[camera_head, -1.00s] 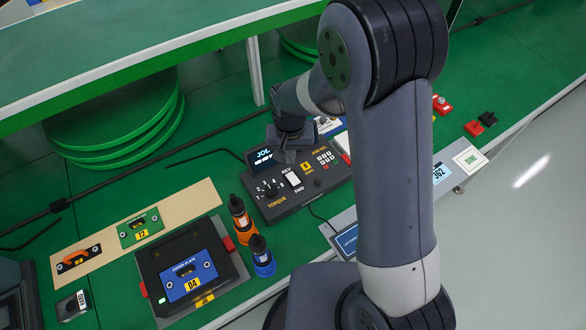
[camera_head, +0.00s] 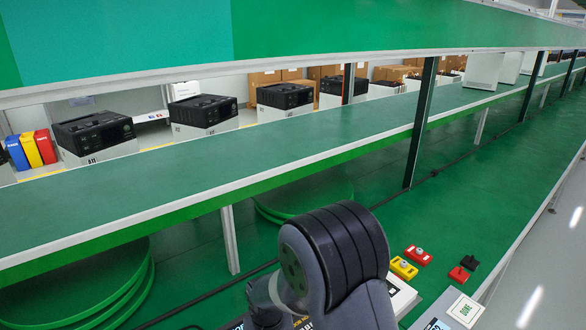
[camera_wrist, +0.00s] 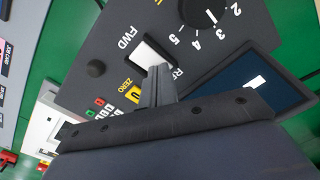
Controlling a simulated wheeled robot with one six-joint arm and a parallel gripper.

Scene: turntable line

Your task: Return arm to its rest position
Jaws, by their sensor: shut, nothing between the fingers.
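My gripper (camera_wrist: 157,86) shows in the wrist view with its fingers together and nothing between them. It is over the dark control panel (camera_wrist: 95,40), with its tips by the white REV/FWD rocker switch (camera_wrist: 149,56); I cannot tell whether they touch it. A numbered dial (camera_wrist: 207,10) and a dark display (camera_wrist: 245,88) are on the same unit. In the head view my arm (camera_head: 340,255) rises at the bottom middle, and the gripper is out of sight behind it or below the frame.
A long green conveyor (camera_head: 330,150) crosses the head view, with black-topped boxes (camera_head: 285,97) behind it. A dark post (camera_head: 420,125) stands right of my arm. Yellow (camera_head: 404,268) and red (camera_head: 418,254) switches and a DONE pad (camera_head: 465,309) lie at lower right.

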